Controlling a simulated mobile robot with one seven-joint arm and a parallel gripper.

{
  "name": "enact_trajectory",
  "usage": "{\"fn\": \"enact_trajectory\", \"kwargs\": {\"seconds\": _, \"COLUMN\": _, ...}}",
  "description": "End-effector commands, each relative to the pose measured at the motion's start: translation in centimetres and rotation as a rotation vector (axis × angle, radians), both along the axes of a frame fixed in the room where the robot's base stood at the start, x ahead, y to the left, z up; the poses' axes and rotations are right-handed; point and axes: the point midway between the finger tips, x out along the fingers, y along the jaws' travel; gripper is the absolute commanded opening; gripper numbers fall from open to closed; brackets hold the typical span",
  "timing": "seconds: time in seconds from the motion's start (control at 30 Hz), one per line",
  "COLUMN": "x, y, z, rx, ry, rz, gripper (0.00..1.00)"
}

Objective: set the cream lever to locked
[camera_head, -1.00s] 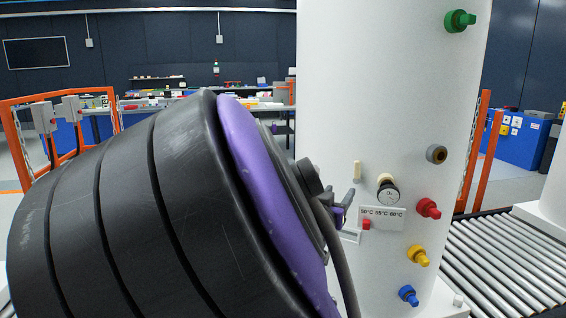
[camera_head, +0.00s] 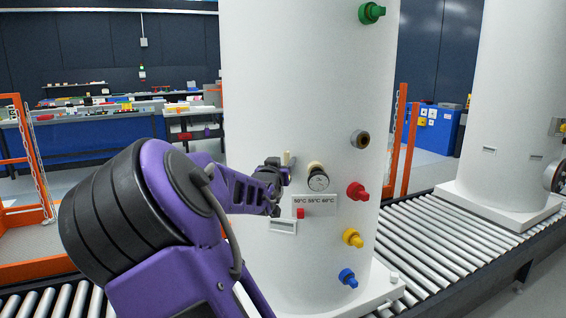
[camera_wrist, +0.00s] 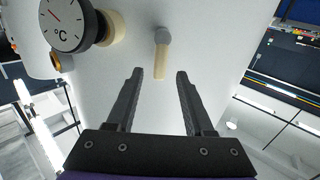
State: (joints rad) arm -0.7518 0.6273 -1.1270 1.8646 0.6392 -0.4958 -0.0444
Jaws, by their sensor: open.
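The cream lever (camera_head: 287,158) is on the white tank (camera_head: 250,90), left of the dial gauge (camera_head: 318,180). Its upper part stands upright in the head view; its lower part is hidden behind my gripper (camera_head: 286,176). In the wrist view the lever (camera_wrist: 160,66) hangs from a grey pivot (camera_wrist: 162,35). My gripper (camera_wrist: 160,74) is open, and the lever's cream end shows between its fingertips, with a gap on each side. I cannot tell the exact depth between tips and lever.
A temperature label (camera_head: 314,205) with a red marker (camera_head: 300,213) is below the gauge. Red (camera_head: 357,191), yellow (camera_head: 352,237) and blue (camera_head: 347,278) fittings stick out at right. A roller conveyor (camera_head: 440,235) runs beside the tank.

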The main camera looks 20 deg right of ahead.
Motion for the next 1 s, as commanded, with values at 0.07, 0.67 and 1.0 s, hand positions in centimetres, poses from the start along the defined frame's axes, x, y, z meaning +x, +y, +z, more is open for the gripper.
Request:
{"fn": "enact_trajectory", "kwargs": {"seconds": 0.07, "x": 0.9, "y": -0.8, "z": 0.0, "rx": -0.002, "ry": 0.0, "rz": -0.002, "gripper": 0.53}}
{"fn": "enact_trajectory", "kwargs": {"seconds": 0.67, "x": 2.4, "y": -1.8, "z": 0.0, "rx": 0.0, "ry": 0.0, "rz": 0.0, "gripper": 0.42}}
{"fn": "enact_trajectory", "kwargs": {"seconds": 1.0, "x": 2.4, "y": -1.8, "z": 0.0, "rx": 0.0, "ry": 0.0, "rz": 0.0, "gripper": 0.0}}
